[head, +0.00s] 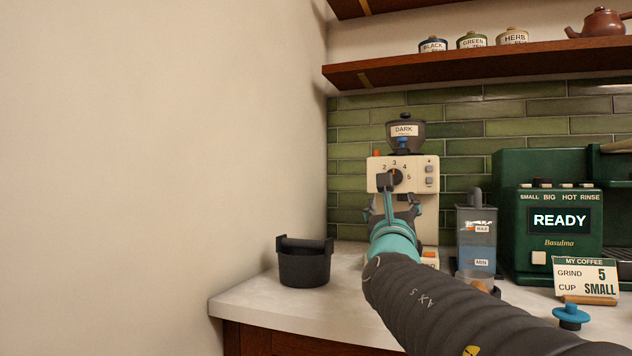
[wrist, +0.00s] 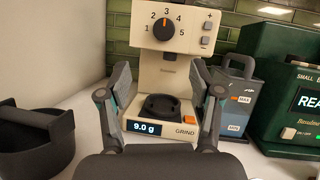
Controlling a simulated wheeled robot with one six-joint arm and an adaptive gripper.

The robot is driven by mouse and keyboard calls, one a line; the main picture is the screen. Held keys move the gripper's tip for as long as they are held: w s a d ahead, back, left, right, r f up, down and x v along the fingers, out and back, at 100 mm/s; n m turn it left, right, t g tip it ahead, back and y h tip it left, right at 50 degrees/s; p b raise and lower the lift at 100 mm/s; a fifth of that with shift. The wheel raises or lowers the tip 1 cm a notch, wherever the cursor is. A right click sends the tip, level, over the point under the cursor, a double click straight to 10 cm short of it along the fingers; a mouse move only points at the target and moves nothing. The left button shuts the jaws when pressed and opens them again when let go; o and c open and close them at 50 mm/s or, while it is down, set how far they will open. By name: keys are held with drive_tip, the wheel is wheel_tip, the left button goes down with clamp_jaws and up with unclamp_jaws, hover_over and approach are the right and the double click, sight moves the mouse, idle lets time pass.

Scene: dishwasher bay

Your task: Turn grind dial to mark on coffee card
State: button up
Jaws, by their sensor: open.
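The cream grinder (head: 375,165) stands against the tiled wall. Its dark grind dial (head: 397,177) has an orange pointer toward 3; the dial shows clearly in the wrist view (wrist: 164,30), with marks 1 to 5 around it. My gripper (head: 393,203) is in front of the grinder. In the wrist view its fingers (wrist: 162,82) are spread, with nothing between them, and lie lower in the picture than the dial. In the head view my arm hides part of the grinder's lower body.
A dark bin with a bar (head: 304,265) stands left on the counter. A water tank (head: 476,245) and green coffee machine (head: 545,215), reading READY, stand right of the grinder. A blue-topped tamper (head: 571,315) is near the card. Shelves (head: 450,66) hang above; the wall closes the left.

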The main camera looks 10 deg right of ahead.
drive_tip(key=p+x, duration=0.2)
drive_tip(key=x, duration=1.1)
drive_tip(key=shift+s+d+p, duration=0.15)
drive_tip(key=shift+d+p, duration=0.15)
drive_tip(key=shift+p, duration=0.1)
drive_tip(key=c, duration=1.1)
drive_tip(key=shift+c, duration=0.2)
